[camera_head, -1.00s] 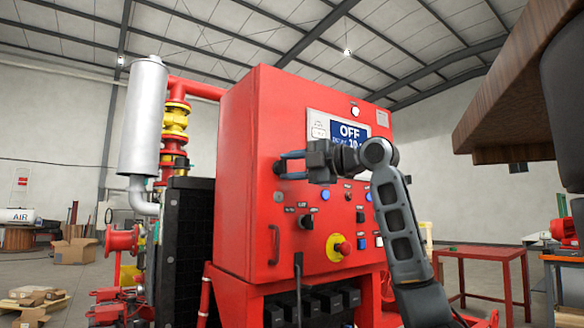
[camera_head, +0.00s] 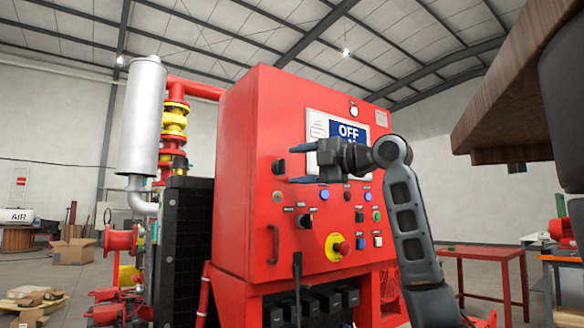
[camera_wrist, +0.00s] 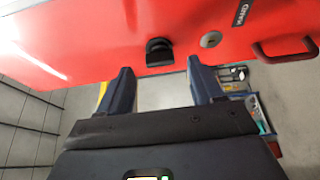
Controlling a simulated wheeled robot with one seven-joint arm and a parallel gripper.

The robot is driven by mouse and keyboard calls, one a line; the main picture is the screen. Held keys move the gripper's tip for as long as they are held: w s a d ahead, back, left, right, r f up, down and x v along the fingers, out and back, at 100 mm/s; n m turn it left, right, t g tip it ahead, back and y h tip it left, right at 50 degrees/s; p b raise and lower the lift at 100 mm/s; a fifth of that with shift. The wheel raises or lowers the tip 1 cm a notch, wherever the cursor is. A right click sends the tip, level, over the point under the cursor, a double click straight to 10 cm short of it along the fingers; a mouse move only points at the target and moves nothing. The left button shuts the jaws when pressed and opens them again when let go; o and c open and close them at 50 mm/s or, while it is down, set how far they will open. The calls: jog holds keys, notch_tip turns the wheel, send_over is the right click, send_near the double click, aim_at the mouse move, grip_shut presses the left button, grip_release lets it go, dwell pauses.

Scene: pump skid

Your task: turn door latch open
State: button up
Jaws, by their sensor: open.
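The door latch (camera_head: 279,166) is a small black knob near the left edge of the red cabinet's front. In the wrist view the latch (camera_wrist: 158,52) shows just past the fingertips, midway between them, its bar lying roughly along the picture's width. My gripper (camera_head: 290,164) is open and empty, with one finger above and one below the latch's height in the head view. In the wrist view my gripper (camera_wrist: 160,66) has a clear gap between its fingers. The fingertips seem apart from the latch. The red door looks closed.
A round grey lock (camera_wrist: 210,39) and a dark red bar handle (camera_head: 273,244) sit below the latch. A red table (camera_head: 490,256) stands at right.

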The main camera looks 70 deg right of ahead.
jog(key=s, duration=0.3)
jog(key=s+a, duration=0.1)
jog(key=s, duration=0.1)
jog(key=shift+d, duration=0.1)
dwell(0.5)
